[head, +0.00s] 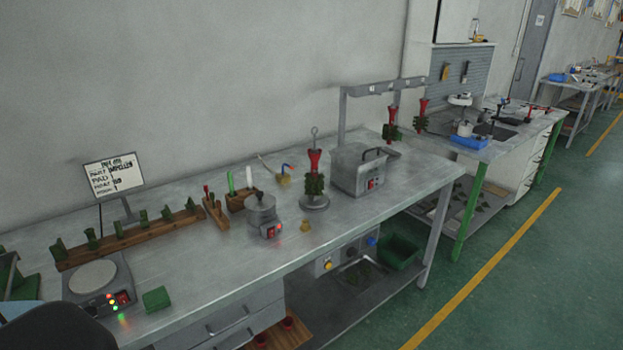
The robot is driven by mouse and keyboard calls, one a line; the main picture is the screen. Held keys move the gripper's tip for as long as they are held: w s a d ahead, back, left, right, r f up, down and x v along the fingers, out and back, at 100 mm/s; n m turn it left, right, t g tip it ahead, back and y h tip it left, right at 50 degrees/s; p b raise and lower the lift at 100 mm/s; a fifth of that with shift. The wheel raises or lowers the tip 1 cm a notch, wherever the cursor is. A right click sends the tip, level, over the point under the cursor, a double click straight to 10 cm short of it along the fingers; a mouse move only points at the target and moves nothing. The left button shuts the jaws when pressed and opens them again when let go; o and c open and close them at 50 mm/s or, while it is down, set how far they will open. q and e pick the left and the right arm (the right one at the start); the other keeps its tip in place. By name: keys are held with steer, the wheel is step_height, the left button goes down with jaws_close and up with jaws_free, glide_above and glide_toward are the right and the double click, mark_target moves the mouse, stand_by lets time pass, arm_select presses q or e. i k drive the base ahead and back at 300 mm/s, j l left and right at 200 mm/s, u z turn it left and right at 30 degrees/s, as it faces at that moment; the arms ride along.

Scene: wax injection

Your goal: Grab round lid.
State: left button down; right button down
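A small round grey pot (264,218) stands near the middle of the metal workbench. Its top looks covered by a round grey lid (260,200) with a small knob, though it is small in the picture. A red switch and lit lights are on the pot's control box. Neither of my grippers is in the head view. A dark rounded shape at the bottom left corner looks like part of my own body.
Left of the pot are a wooden holder with tools (242,199) and a hot plate (97,279). A red and green wax tree (314,175) on a round stand and a grey box heater (358,169) are to its right.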

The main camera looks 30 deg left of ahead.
mark_target(261, 201)
steer(key=u, duration=1.25)
